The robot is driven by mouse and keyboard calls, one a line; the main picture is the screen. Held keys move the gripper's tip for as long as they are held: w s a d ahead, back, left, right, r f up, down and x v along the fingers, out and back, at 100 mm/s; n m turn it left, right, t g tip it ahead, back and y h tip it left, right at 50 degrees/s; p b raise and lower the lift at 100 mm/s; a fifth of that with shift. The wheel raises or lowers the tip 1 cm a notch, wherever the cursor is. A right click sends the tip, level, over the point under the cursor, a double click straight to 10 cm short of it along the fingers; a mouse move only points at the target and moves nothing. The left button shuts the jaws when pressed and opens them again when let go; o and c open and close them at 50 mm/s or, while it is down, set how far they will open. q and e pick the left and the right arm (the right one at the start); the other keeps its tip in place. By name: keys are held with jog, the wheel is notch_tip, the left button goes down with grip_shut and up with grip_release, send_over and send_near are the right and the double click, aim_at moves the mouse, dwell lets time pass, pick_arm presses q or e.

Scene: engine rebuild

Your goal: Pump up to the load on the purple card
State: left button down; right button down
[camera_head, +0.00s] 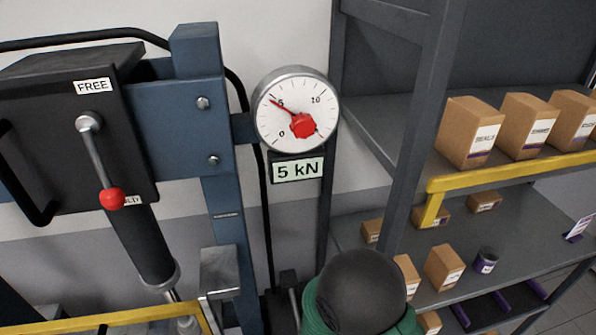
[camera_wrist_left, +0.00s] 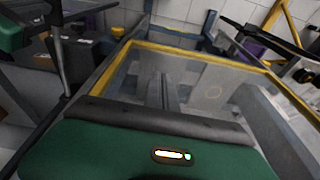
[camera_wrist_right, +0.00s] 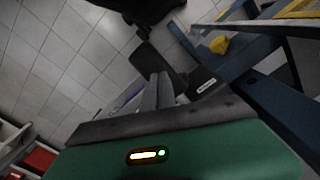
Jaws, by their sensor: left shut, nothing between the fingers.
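The round gauge (camera_head: 297,108) on the blue press frame has its red needle near the 5 mark. The readout below (camera_head: 297,169) says 5 kN. A lever with a red knob (camera_head: 113,199) hangs downward under the FREE label, its knob partly over a lower label. A small purple and white card (camera_head: 579,228) stands on the right shelf; its text is too small to read. My left gripper (camera_wrist_left: 166,85) is shut and empty above a yellow-edged frame. My right gripper (camera_wrist_right: 159,85) has its fingers close together by a dark bar; I cannot tell whether they grip it.
Grey shelves hold several cartons (camera_head: 470,132) and a small tin (camera_head: 486,261) at right. A yellow shelf rail (camera_head: 510,172) edges the upper shelf. A labelled block (camera_wrist_right: 207,87) lies beyond my right fingers, and tiled floor (camera_wrist_right: 65,60) is clear at left.

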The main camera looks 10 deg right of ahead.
jog(key=shift+f, duration=0.35)
jog(key=shift+r, duration=0.1)
notch_tip(320, 180, up, 16)
jog(key=p, duration=1.2)
jog(key=shift+p, duration=0.4)
